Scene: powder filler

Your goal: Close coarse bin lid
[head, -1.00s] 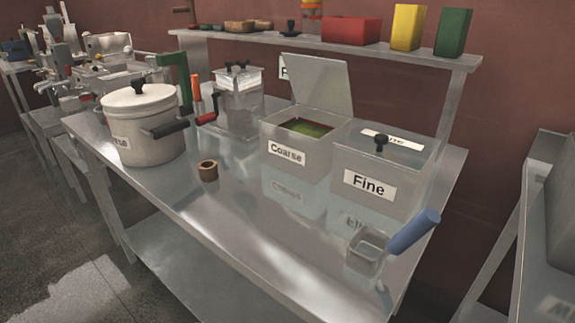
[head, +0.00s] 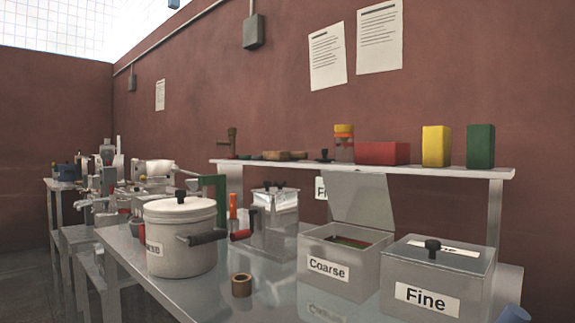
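The coarse bin (head: 343,272) is a grey metal box with a "Coarse" label, standing on the steel table in the head view. Its lid (head: 361,200) is open, standing up and tilted back at the rear edge. Some reddish and green content shows inside the bin. The fine bin (head: 432,287) stands to its right, with its lid shut and a black knob on top. Neither of my grippers is in view.
A large lidded pot (head: 180,245) with a dark handle stands at the left of the table (head: 205,295). A small brown ring (head: 241,285) lies in front. A shelf (head: 400,168) with coloured boxes runs above the bins.

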